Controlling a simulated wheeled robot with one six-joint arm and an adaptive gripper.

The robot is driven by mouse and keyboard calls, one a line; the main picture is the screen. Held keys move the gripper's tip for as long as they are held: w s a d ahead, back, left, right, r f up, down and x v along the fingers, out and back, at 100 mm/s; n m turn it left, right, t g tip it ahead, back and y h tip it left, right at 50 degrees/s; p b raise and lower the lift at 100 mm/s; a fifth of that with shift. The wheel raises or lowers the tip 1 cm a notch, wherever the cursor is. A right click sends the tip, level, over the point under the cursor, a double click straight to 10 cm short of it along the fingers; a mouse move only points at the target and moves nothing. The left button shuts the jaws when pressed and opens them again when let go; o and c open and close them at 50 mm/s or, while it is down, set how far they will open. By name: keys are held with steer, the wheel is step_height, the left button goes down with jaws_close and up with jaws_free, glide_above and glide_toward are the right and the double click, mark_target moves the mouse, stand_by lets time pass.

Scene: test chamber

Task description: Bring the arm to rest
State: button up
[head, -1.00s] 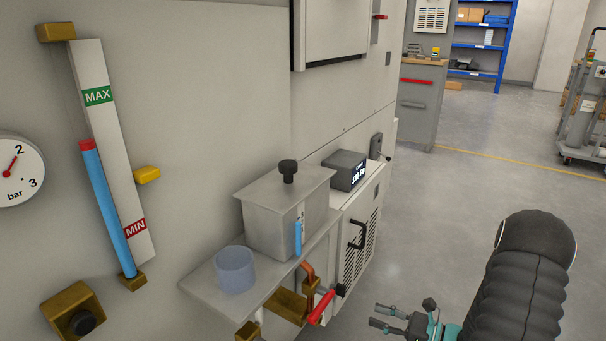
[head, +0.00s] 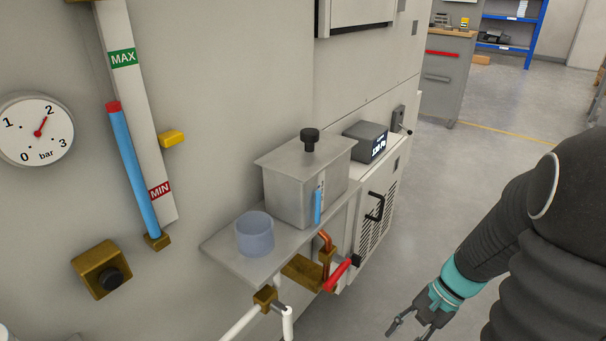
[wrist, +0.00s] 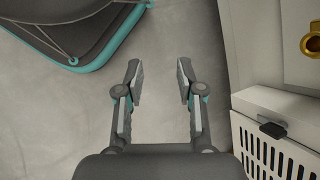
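My gripper (head: 408,331) is at the lower right of the head view, over the floor and in front of the machine, at the end of my dark, ribbed arm. In the wrist view my gripper (wrist: 159,75) points down at bare floor. Its two fingers are apart with nothing between them. It touches nothing that I can see.
A shelf (head: 228,250) juts from the machine, bearing a metal tank (head: 290,196) and a translucent cup (head: 255,236). A red-handled valve (head: 337,275) and a white pipe (head: 240,325) sit below it. A vented cabinet (wrist: 275,150) flanks my gripper. Open floor (head: 480,160) lies right.

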steer(key=s+a+r+n+t+h, duration=0.2)
steer(key=s+r+n+t+h, duration=0.1)
steer(key=r, duration=0.7)
steer(key=s+a+r+n+t+h, duration=0.3)
steer(key=r+n, duration=0.3)
steer(key=r, duration=0.4)
steer(key=shift+t+p, duration=0.3)
steer(key=shift+t, duration=0.5)
steer(key=shift+a, duration=0.1)
